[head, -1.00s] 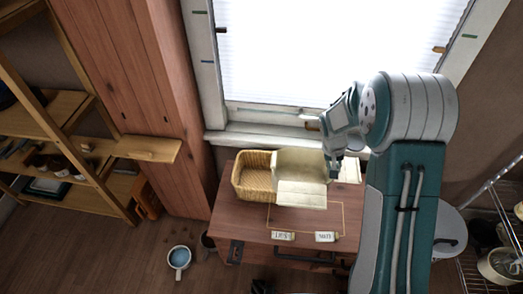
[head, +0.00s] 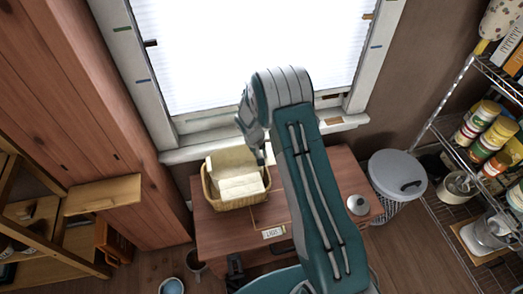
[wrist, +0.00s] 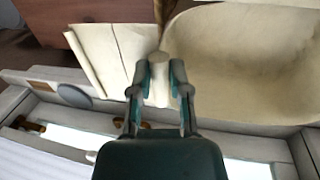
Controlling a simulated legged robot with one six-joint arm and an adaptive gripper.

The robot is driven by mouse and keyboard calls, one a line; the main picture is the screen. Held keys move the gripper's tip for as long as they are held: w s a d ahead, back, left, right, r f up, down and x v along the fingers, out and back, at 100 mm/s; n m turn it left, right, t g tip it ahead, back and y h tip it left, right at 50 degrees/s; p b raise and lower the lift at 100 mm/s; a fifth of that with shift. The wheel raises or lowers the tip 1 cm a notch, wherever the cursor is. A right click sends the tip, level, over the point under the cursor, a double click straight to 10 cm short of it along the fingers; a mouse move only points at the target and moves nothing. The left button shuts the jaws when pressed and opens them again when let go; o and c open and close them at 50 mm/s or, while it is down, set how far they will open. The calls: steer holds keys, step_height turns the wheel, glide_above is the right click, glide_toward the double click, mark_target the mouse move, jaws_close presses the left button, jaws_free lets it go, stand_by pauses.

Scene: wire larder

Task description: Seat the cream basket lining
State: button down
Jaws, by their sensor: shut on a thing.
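The wicker basket (head: 232,204) stands on the wooden chest (head: 215,228) below the window. The cream lining (head: 232,160) appears within the basket's outline in the head view, with a paler flap toward the front. I cannot tell whether it rests on the basket's floor or sits above it. My gripper (head: 262,158) is at the right side of the lining. In the wrist view my gripper (wrist: 160,72) is shut on the lining's edge, between the hollow cream body (wrist: 240,55) and the flat pale panels (wrist: 100,55). A brown strip, perhaps wicker, shows beyond the fingertips.
A grey-lidded bin (head: 398,172) stands right of the chest. A wire rack (head: 465,150) with cans and jars is at the far right. A silver round lid (head: 357,204) lies on the chest. A wooden shelf (head: 100,195) is at the left.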

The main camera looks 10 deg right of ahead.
mark_target(261, 169)
steer(key=shift+d+f, duration=0.2)
steer(key=shift+f, duration=0.6)
steer(key=shift+a, duration=0.35)
stand_by(0.4)
steer(key=shift+a+f, duration=0.1)
steer(key=shift+f, duration=1.7)
steer(key=shift+a, duration=0.1)
